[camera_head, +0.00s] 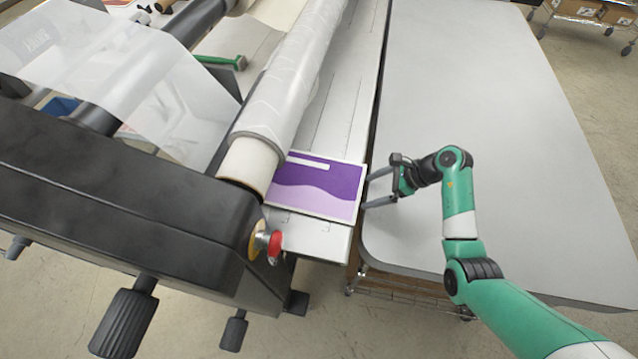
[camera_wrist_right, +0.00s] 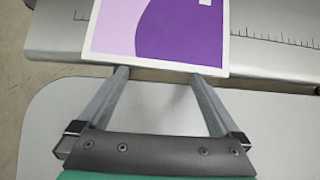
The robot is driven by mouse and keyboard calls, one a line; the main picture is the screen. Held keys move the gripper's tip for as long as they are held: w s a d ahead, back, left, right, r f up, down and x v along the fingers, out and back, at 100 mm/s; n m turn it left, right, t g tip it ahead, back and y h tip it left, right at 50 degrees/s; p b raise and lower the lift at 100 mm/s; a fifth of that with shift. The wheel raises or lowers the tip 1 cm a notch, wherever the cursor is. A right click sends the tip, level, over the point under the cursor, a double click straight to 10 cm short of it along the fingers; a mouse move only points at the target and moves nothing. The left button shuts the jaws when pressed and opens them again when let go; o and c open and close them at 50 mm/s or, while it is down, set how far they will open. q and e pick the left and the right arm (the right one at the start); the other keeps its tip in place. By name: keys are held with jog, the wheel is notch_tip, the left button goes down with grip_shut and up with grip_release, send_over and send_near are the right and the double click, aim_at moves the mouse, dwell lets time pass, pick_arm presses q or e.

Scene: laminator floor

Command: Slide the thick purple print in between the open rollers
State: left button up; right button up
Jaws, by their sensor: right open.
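The purple print (camera_head: 316,187), with a white border and a lilac wave, lies flat on the laminator's feed table (camera_head: 318,234), close beside the big roller (camera_head: 272,120). Its left edge meets or passes under the roller; I cannot tell which. My right gripper (camera_head: 364,191) is open at the print's right edge. In the right wrist view the print (camera_wrist_right: 185,32) lies just beyond the two spread fingertips (camera_wrist_right: 160,72), with nothing held between them. Whether the fingertips touch the print's edge is unclear. The gap between the rollers is hidden. My left gripper is not in view.
A grey side table (camera_head: 480,90) stands right of the feed table, with a narrow gap between, and is bare. A green-handled tool (camera_head: 222,61) lies behind the roller.

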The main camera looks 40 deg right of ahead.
jog(key=shift+s+d+p, duration=0.15)
jog(key=shift+s+p, duration=0.05)
jog(key=shift+p, duration=0.1)
jog(key=shift+w+d, duration=0.1)
jog(key=shift+w+d+f+b, duration=0.1)
jog(key=shift+d+b, duration=0.05)
jog(key=shift+b, duration=0.2)
jog(key=shift+w+d, duration=0.25)
jog(key=shift+d, duration=0.1)
jog(key=shift+w+a, duration=0.2)
jog(key=shift+w+a, duration=0.75)
jog(key=shift+w, duration=0.25)
jog(key=shift+s+d, duration=0.15)
jog(key=shift+s, duration=0.05)
dwell(0.6)
